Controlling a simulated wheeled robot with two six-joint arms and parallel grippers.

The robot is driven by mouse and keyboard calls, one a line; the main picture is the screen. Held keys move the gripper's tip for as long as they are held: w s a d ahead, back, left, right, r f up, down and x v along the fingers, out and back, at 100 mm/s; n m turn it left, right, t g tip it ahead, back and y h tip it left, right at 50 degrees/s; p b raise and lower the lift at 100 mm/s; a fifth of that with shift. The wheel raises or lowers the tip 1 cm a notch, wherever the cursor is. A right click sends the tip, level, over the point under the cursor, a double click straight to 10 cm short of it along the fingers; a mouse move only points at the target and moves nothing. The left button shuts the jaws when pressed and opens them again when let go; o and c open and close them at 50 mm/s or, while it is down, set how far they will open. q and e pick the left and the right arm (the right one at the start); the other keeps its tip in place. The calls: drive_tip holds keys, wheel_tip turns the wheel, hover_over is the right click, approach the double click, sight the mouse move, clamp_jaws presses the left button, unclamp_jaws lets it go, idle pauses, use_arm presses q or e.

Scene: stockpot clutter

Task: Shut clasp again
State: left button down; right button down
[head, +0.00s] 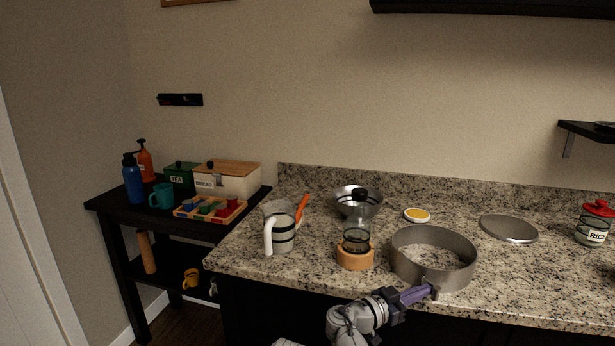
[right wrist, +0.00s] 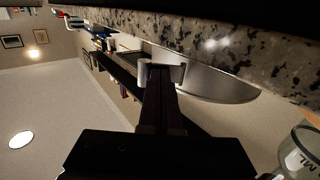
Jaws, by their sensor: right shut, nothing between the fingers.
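A grey metal ring (head: 400,265), like a springform pan wall, stands on the granite counter. Its small metal clasp (head: 435,287) is on the front side, facing the counter's front edge. My right gripper (head: 428,291) reaches from the lower left, with its shut, empty fingers at the clasp. In the right wrist view the dark fingers (right wrist: 161,85) point at the clasp (right wrist: 143,72), with the ring (right wrist: 225,88) curving away to the right. The fingers partly hide the clasp, and I cannot tell whether it is closed or whether they touch it. My left gripper is out of view.
Left of the ring are a glass vessel on a cork base (head: 355,258), a white-handled jug (head: 283,240) and a metal bowl (head: 372,208). A flat grey disc (head: 508,229) and a rice jar (head: 592,225) are to the right. The counter's right front is clear.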

drive_tip(key=shift+d, duration=0.3)
drive_tip(key=v, duration=0.8)
idle(0.4)
drive_tip(key=shift+d, duration=0.1)
drive_tip(key=x, duration=0.7)
drive_tip(key=shift+w+d, duration=0.25)
drive_tip(key=shift+d, duration=0.05)
